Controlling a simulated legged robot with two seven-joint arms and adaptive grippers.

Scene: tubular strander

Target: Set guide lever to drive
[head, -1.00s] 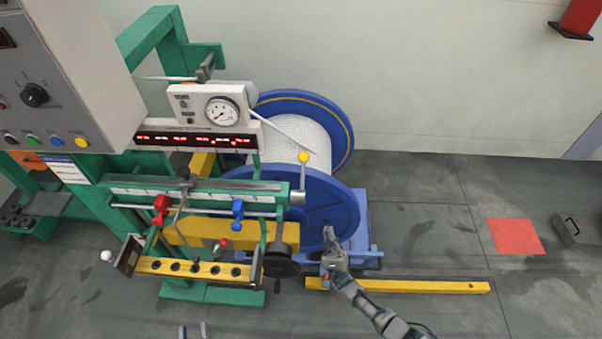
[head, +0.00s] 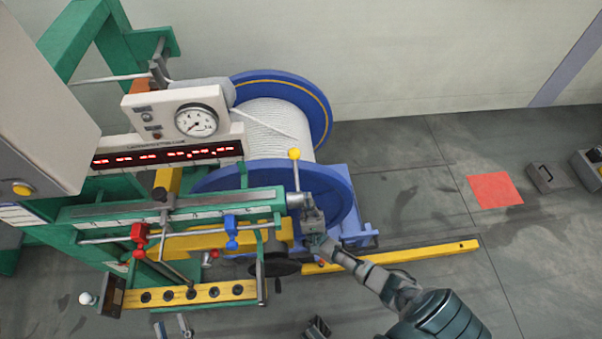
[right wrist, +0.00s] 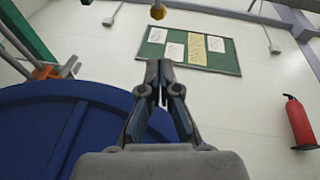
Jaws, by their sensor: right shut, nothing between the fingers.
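The guide lever, a thin stem with a yellow ball knob (head: 294,154), stands upright on the grey end block (head: 298,200) of the traverse rail. My right gripper (head: 312,214) is shut and empty, just below and right of the end block in the head view. It appears close to the lever's base; contact cannot be told. My left gripper (head: 172,326) shows only fingertips at the bottom edge, apart.
The blue reel (head: 335,190) stands behind the rail. A red clamp (head: 139,233) and blue clamp (head: 231,230) sit along the lower rod. A black handwheel (head: 275,266) and yellow floor beam (head: 430,253) lie near my right arm.

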